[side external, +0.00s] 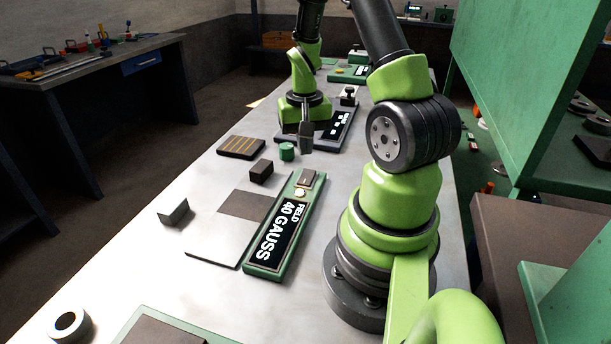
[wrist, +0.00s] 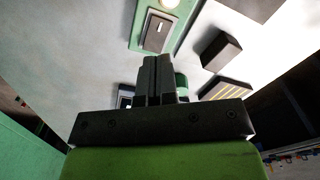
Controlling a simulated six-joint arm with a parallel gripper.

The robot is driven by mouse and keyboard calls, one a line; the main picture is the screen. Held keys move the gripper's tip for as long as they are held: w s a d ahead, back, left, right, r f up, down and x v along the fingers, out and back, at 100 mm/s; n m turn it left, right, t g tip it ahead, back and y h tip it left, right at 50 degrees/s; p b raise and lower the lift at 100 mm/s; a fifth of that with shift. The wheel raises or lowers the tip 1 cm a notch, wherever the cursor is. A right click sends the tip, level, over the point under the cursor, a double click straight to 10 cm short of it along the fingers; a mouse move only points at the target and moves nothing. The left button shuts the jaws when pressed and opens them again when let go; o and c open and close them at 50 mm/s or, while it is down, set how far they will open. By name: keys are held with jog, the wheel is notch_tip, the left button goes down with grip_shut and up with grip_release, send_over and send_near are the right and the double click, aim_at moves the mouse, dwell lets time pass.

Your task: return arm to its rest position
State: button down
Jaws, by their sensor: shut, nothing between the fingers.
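My gripper (side external: 305,138) points down over the far-middle part of the grey table (side external: 120,290). Its fingers are closed together and hold nothing. In the wrist view the two fingers (wrist: 158,75) lie side by side in the middle. A small green cylinder (side external: 287,151) stands on the table just left of the fingers in the side view. It shows partly behind the fingers in the wrist view (wrist: 181,84). Whether the fingertips touch the table cannot be told.
A green panel reading "FIELD 40 GAUSS" (side external: 264,262) lies in front of my gripper. Dark blocks (side external: 261,171) and a striped block (side external: 241,147) lie to the left. A green cabinet (side external: 520,90) rises at right.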

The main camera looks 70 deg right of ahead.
jog(key=w+a+r+n+t, duration=0.2)
jog(key=a+r+n+t, duration=0.3)
jog(key=a+r, duration=1.1)
jog(key=s+a+r+n+t+y, duration=0.2)
jog(key=s+a+r+n, duration=0.1)
jog(key=s+a+r, duration=0.2)
jog(key=shift+s+a+r, duration=0.15)
jog(key=shift+s+a, duration=0.25)
jog(key=shift+s, duration=0.05)
